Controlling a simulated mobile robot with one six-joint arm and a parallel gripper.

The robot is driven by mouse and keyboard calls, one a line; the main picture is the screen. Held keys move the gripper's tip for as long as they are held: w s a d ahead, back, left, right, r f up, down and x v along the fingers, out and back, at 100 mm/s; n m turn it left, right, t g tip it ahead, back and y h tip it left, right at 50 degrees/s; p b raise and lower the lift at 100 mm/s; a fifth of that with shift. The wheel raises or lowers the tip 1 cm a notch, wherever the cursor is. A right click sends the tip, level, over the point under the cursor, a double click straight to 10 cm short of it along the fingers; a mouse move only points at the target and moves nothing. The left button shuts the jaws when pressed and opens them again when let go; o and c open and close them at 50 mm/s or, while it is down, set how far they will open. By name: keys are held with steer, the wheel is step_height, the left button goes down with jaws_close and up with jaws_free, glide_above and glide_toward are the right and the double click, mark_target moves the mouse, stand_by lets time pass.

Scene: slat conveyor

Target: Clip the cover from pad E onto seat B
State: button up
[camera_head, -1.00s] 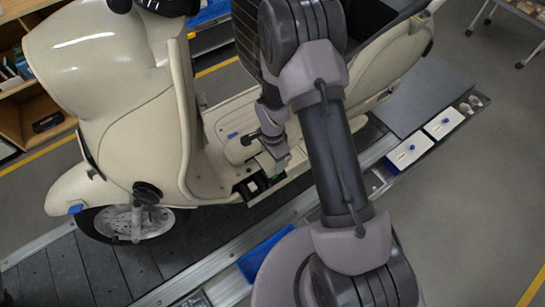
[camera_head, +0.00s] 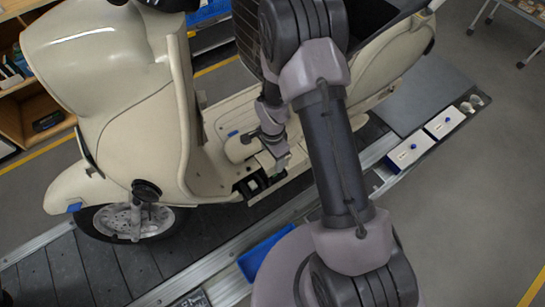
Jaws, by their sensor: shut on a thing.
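My gripper (camera_head: 279,164) is low over the footboard of a cream scooter (camera_head: 150,130), at the edge nearer to me. It is shut on a small cream piece, apparently the cover (camera_head: 265,159); the gripper and wrist hide much of it. Just below and left of it, dark open recesses (camera_head: 250,187) show in the side of the footboard. Seat B is probably one of these, but I cannot read a letter. The cover looks very close to the recesses; I cannot tell whether it touches. I cannot make out pad E.
A blue tray (camera_head: 264,252) lies near the conveyor edge below. A grey plate (camera_head: 425,95) lies at right. My arm hides the scooter's middle.

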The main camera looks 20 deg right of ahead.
steer(key=shift+f+b, duration=3.4)
steer(key=shift+f, duration=0.4)
steer(key=shift+f+b, duration=0.5)
steer(key=shift+b, duration=0.55)
steer(key=o, duration=1.5)
steer(key=shift+s+r, duration=0.1)
